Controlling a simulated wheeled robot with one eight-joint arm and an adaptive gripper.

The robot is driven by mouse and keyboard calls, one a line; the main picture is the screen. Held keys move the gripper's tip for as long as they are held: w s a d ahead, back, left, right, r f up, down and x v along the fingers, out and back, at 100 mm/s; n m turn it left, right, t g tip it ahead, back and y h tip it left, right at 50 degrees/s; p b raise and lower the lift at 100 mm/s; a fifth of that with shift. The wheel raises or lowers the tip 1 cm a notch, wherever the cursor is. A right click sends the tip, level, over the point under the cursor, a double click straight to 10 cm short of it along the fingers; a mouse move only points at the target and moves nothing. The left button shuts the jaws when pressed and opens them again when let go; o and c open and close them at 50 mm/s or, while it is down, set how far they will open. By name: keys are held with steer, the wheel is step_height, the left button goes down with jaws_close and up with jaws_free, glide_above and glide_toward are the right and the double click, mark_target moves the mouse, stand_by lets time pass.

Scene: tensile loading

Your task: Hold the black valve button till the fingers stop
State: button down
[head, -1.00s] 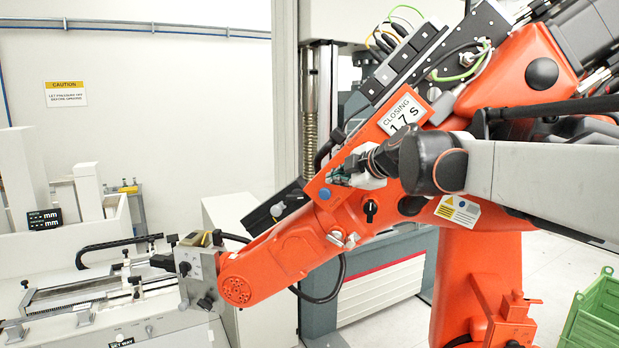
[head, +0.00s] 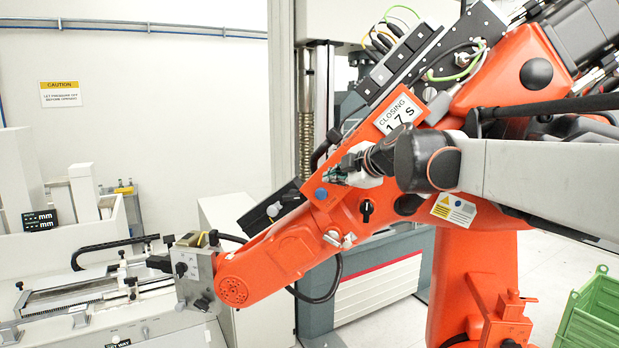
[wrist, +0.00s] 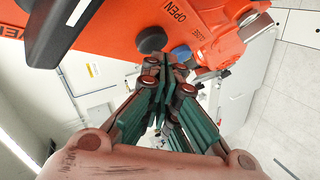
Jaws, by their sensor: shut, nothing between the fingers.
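The black valve button (wrist: 152,40) is a round dark knob on the orange arm's side in the wrist view. A blue button (wrist: 181,53) sits to its right; it also shows in the head view (head: 321,194). OPEN and CLOSE labels are printed nearby. My gripper (wrist: 166,65) is shut with its fingertips right at the black button's lower edge; I cannot tell whether they press it. In the head view my gripper (head: 338,176) is against the orange arm and hides the black button. A white sign (head: 398,113) on the arm reads "CLOSING 1.7 S".
The orange arm (head: 290,255) reaches down left to a grey block (head: 194,275) beside a bench device (head: 85,295). A black rotary knob (head: 367,211) is on the arm, right of my gripper. A green crate (head: 596,315) stands at lower right. A caution notice (head: 60,94) hangs on the wall.

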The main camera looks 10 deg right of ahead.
steer(key=shift+w+d, duration=0.2)
steer(key=shift+w, duration=0.3)
stand_by(0.5)
steer(key=shift+s, duration=0.15)
stand_by(1.9)
steer(key=shift+s+a, duration=0.35)
steer(key=shift+s, duration=0.4)
steer(key=s, duration=0.1)
steer(key=s+a, duration=0.1)
steer(key=s, duration=0.1)
steer(key=s+a, duration=0.1)
steer(key=shift+s, duration=0.3)
steer(key=shift+f, duration=0.1)
